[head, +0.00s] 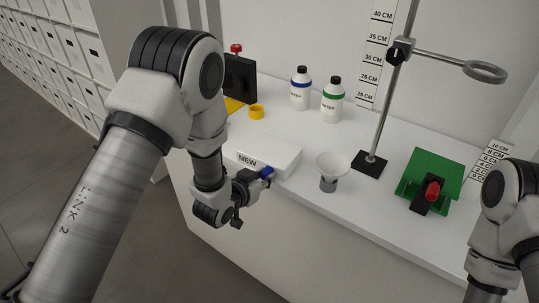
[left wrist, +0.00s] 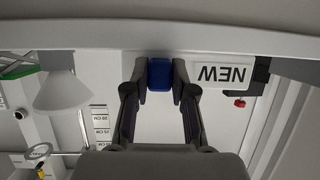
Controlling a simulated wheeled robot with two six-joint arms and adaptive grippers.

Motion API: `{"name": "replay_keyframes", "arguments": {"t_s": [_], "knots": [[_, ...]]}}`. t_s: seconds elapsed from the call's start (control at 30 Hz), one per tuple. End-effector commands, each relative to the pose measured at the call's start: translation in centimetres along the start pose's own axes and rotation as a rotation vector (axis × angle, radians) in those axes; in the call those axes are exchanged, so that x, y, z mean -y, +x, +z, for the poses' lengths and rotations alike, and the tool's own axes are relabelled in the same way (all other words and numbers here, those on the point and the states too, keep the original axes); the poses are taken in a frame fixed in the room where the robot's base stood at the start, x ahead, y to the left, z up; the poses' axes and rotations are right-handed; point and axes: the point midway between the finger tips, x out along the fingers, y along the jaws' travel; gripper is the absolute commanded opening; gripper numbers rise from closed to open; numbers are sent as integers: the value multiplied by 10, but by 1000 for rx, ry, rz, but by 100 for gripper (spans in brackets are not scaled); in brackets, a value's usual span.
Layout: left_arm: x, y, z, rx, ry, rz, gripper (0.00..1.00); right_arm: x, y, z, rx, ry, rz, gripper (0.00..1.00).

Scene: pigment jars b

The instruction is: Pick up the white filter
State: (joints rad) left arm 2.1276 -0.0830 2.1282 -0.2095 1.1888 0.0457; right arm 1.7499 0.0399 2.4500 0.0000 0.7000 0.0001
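A white cone (head: 333,164), open at the top, stands on a small grey cylinder (head: 328,184) on the white counter; it also shows upside down at the left of the left wrist view (left wrist: 62,92). I cannot tell whether a separate filter lies inside it. A white box marked NEW (head: 270,150) lies to its left. My left gripper (head: 262,174) is at the front of this box. Its fingertips press on both sides of a blue block (left wrist: 159,74), which looks like a handle on the box front. My right gripper is out of view.
A ring stand (head: 371,163) with a ring (head: 485,72) rises behind the cone. Two white bottles (head: 300,90) stand at the back.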

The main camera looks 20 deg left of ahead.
Motion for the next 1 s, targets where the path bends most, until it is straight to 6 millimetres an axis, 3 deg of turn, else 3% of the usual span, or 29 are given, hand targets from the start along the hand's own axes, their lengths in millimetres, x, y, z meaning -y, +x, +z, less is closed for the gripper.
{"name": "replay_keyframes", "arguments": {"t_s": [0.43, 0.7, 1.0], "knots": [[0, -1, -4, -2, 0, 0, 0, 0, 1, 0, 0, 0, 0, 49], [0, -13, -32, -6, 1, -1, 0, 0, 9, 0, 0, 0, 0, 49], [-6, -76, -10, 0, -2, -1, 0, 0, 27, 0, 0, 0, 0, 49]]}}
